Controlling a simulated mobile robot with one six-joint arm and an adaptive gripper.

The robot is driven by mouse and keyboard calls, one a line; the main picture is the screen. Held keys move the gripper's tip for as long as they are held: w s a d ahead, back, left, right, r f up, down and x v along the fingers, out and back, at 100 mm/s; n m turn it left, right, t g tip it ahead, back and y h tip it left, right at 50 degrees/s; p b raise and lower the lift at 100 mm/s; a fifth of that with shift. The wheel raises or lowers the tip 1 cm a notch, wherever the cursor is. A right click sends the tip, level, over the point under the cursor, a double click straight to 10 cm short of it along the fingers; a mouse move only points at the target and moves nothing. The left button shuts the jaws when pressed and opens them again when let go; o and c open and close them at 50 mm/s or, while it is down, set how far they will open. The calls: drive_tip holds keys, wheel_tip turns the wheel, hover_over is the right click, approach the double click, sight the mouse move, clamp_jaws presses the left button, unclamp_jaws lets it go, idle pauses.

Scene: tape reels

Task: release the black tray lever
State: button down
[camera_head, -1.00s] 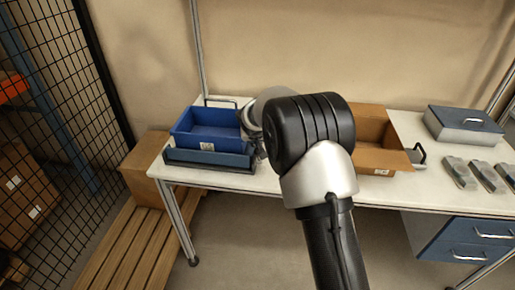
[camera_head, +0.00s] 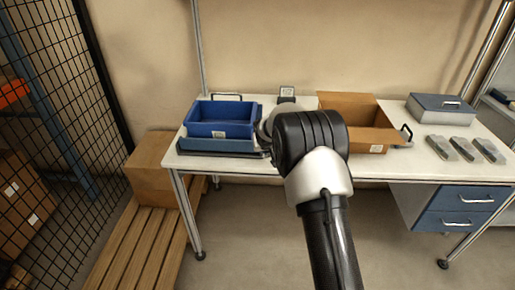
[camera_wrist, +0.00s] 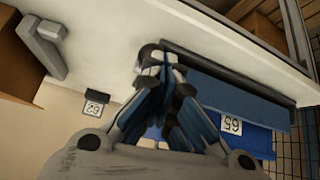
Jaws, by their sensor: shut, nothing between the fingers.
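The black tray lever (camera_wrist: 228,72) appears as a long dark bar along the edge of the blue tray (camera_wrist: 240,97) in the wrist view. In the head view the blue tray (camera_head: 205,145) sits at the left of the table, with a brighter blue bin (camera_head: 222,129) on it. My gripper (camera_wrist: 153,56) is shut and empty, its tips at the near end of the dark bar. I cannot tell whether they touch it. In the head view my arm hides the gripper and the tray's right end.
A cardboard box (camera_head: 345,101) with a grey handle (camera_wrist: 40,45) stands right of my arm. A small sign (camera_head: 287,92) stands at the table's back. A grey-blue case (camera_head: 440,110) and several grey items (camera_head: 465,149) lie at the right. A mesh fence (camera_head: 60,110) stands left.

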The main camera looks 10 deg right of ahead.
drive_tip(key=shift+s+f+b, duration=0.35)
drive_tip(key=shift+f+b, duration=0.15)
drive_tip(key=shift+f, duration=0.25)
wheel_tip(320, 180, up, 5)
drive_tip(key=p, duration=0.3)
drive_tip(key=s+a+f+b, duration=0.2)
drive_tip(key=s+a+b, duration=0.1)
drive_tip(key=s, duration=0.5)
drive_tip(key=shift+s+f+b, duration=0.4)
drive_tip(key=shift+b, duration=0.5)
